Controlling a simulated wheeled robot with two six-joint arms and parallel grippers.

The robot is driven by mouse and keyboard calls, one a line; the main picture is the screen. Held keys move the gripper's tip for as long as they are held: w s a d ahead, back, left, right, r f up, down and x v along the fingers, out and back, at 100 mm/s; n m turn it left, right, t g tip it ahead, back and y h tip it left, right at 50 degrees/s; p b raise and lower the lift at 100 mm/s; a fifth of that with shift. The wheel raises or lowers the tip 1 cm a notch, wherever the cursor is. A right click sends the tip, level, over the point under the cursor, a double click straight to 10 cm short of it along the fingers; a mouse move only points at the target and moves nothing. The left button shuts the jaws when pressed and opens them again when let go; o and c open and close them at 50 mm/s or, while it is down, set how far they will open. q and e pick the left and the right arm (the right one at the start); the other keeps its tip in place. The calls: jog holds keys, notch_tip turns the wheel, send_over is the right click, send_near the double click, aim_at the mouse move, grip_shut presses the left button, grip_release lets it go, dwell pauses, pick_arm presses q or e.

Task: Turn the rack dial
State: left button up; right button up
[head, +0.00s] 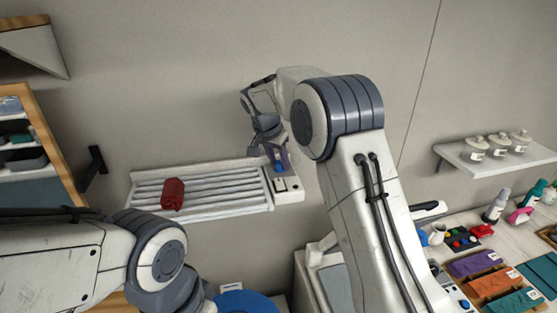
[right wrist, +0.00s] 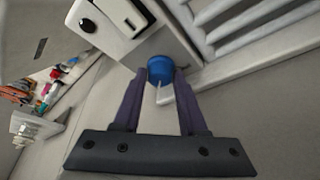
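The rack dial (head: 279,168) is a small blue knob on the white control box (head: 288,188) at the right end of the wall rack. My right gripper (head: 274,158) is at the dial from above. In the right wrist view its two dark fingers (right wrist: 162,76) lie along both sides of the dial and appear to touch it. My left arm enters at the lower left of the head view, but its gripper is out of sight.
A white slatted rack (head: 222,195) on the wall holds a folded red cloth (head: 173,194). A wall shelf (head: 490,167) with several jars is at the right. A cluttered worktop (head: 475,230) lies below it. A black bracket (head: 95,168) sticks out left of the rack.

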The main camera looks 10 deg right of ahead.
grip_shut()
jog(key=n+b, duration=0.2)
jog(key=shift+d+n+t+y, duration=0.1)
jog(key=shift+n+t+y, duration=0.3)
jog(key=n+y+b, duration=0.1)
jog(key=n, duration=0.1)
jog(key=shift+s+n, duration=0.1)
jog(key=shift+n, duration=0.2)
jog(key=n+y, duration=0.1)
jog(key=n, duration=0.2)
jog(key=shift+d+n+t, duration=0.15)
jog(key=shift+n+t, duration=0.15)
jog(key=n+y, duration=0.1)
jog(key=n, duration=0.2)
jog(key=shift+d+n+y+b, duration=0.1)
jog(key=shift+n+y+b, duration=0.2)
jog(key=shift+y, duration=0.1)
jog(key=n+y, duration=0.1)
jog(key=n, duration=0.1)
jog(key=n+g, duration=0.1)
jog(key=n, duration=0.2)
jog(key=shift+d+y, duration=0.1)
jog(key=shift+y, duration=0.3)
jog(key=shift+n+g, duration=0.3)
